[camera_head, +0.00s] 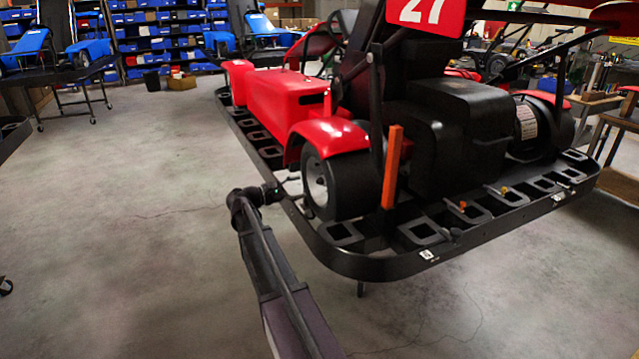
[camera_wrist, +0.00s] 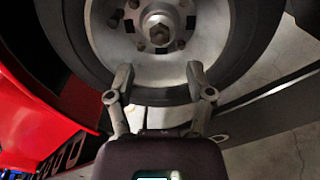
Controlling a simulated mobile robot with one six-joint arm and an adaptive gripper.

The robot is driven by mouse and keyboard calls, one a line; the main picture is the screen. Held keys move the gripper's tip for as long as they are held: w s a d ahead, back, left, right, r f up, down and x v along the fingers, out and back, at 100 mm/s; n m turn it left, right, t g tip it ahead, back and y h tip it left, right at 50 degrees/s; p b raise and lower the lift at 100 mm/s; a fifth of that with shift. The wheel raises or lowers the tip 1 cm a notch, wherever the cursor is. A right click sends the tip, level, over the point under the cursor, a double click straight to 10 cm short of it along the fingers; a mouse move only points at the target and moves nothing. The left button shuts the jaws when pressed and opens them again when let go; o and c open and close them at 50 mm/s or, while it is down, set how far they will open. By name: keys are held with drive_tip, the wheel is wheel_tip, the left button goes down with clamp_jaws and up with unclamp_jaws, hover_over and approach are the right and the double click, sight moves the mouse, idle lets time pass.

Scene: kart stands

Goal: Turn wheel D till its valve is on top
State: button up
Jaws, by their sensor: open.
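A black-tyred wheel with a silver rim (camera_head: 317,184) sits under the red rear fender of kart 27. I take it for wheel D, but no letter is readable. In the wrist view the wheel (camera_wrist: 208,42) fills the upper picture, with a central hub nut (camera_wrist: 160,31) and several bolts around it. I cannot make out the valve. My gripper (camera_wrist: 160,78) is open and empty. Its two fingertips stand apart in front of the rim's lower part in the wrist view; I cannot tell whether they touch. In the head view my gripper (camera_head: 272,192) is just left of the wheel.
The kart's black bumper frame (camera_head: 365,268) runs low around the wheel. An orange upright bar (camera_head: 392,167) stands right of the tyre. The red fender (camera_head: 335,135) covers the wheel's top; red bodywork (camera_wrist: 35,125) shows in the wrist view. The grey floor (camera_head: 150,210) at left is clear.

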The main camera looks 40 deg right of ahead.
sight(319, 182)
drive_tip(key=x, duration=0.7)
drive_tip(key=shift+s+d, duration=0.1)
drive_tip(key=shift+d, duration=0.2)
clamp_jaws()
drive_tip(key=shift+d, duration=0.15)
drive_tip(key=shift+s, duration=0.1)
